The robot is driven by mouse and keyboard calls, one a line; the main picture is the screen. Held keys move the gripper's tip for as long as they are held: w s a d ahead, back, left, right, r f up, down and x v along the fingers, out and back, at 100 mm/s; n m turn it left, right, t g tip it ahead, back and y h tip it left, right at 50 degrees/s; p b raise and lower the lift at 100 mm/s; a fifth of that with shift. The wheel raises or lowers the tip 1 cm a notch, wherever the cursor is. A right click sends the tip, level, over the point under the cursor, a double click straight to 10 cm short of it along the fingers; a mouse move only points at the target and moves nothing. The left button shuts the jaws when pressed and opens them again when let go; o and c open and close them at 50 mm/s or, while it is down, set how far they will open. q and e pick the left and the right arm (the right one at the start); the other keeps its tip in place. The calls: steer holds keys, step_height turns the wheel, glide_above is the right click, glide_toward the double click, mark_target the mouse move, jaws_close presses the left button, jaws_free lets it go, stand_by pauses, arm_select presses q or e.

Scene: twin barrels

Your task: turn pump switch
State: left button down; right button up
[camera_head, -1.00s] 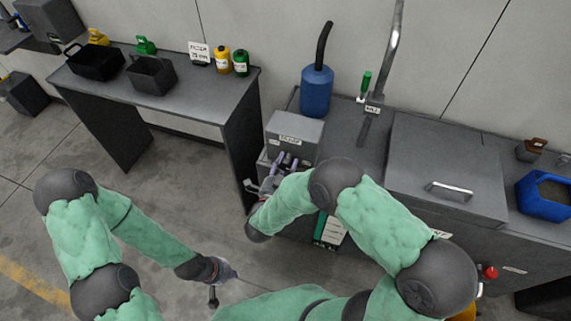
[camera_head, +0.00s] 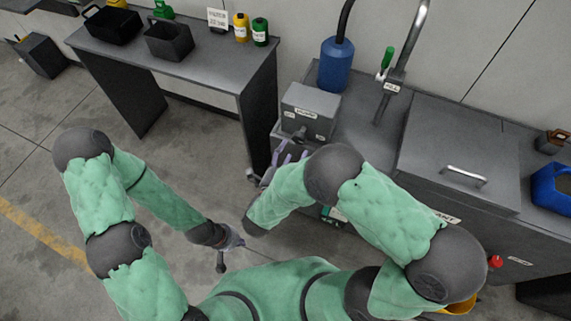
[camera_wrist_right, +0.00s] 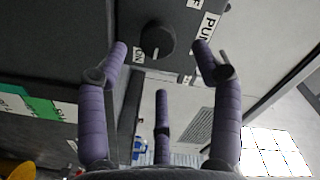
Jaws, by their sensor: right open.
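The pump switch is a round black knob (camera_wrist_right: 155,35) on a dark panel, with an ON label (camera_wrist_right: 138,57) at its lower left and a partly cut-off PUMP label (camera_wrist_right: 207,30) to the right. In the head view, a grey box (camera_head: 311,106) with a white label stands at the bench's left end. My right gripper (camera_head: 285,152) is open just below the box's front. In the right wrist view, its purple fingers (camera_wrist_right: 160,60) are spread to either side of the knob and below it, seemingly apart from it. My left gripper (camera_head: 231,241) hangs low over the floor, its jaws unclear.
A blue bottle (camera_head: 336,64), a green-handled lever (camera_head: 387,60) and a pipe stand behind on the bench. A lidded grey tank (camera_head: 455,150) is to the right. A side table (camera_head: 200,70) with bins and bottles stands left. Open floor lies between the left arm and that table.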

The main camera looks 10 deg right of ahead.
steer(key=shift+v, duration=2.3)
steer(key=shift+w, duration=0.1)
steer(key=w+f+n+g+y+p, duration=0.1)
steer(key=w+f+n+g+y, duration=0.1)
steer(key=f+n+g+y, duration=0.3)
steer(key=w+f+n+y+p, duration=0.1)
steer(key=w+f+n+y, duration=0.15)
steer(key=f, duration=0.55)
steer(key=s+f+n+g+y, duration=0.3)
steer(key=s+g, duration=0.1)
steer(key=s, duration=0.4)
steer(key=s+d+f+n+g+y+p, duration=0.1)
steer(key=s+f+n+g+y, duration=0.2)
steer(key=s, duration=0.6)
steer(key=shift+s+d+f+g, duration=0.35)
steer(key=shift+f+g, duration=0.3)
steer(key=shift+g, duration=0.45)
steer(key=shift+a, duration=0.1)
